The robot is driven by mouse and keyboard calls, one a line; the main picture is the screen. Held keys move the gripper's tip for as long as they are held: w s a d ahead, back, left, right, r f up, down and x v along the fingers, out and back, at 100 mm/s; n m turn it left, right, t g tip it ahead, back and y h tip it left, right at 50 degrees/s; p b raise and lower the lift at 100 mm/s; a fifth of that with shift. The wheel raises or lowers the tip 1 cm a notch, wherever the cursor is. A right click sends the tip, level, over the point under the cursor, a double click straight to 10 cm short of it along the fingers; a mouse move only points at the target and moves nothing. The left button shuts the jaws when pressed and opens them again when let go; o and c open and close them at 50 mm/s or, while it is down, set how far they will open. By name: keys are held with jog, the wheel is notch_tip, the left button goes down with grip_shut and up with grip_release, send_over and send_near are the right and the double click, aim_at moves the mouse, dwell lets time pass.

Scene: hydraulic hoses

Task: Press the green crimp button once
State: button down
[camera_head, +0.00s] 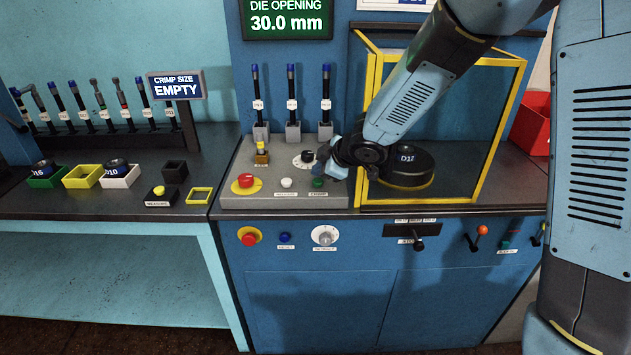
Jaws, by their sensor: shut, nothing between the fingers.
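The green crimp button (318,183) is a small green cap at the right end of the grey control box (250,202), on top of the blue machine. A white button (287,183) and a red button on a yellow disc (246,181) stand to its left. My gripper (335,171) is shut and empty. It is close above and to the right of the green button. The dark gripper parts overlap the box's right end, and I cannot tell whether the fingertips touch the button.
A yellow-framed guard (520,110) with a black die marked D12 (408,167) stands right of my gripper. A black dial (307,156) and upright hoses (291,95) stand behind the buttons. A red bin (532,125) is at the right. The left bench holds small trays (82,177).

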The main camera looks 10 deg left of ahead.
aim_at(320, 182)
jog(key=shift+f, duration=0.1)
jog(key=shift+f, duration=0.25)
jog(key=shift+f, duration=0.45)
dwell(0.9)
jog(key=shift+r, duration=0.9)
jog(key=shift+r, duration=2.5)
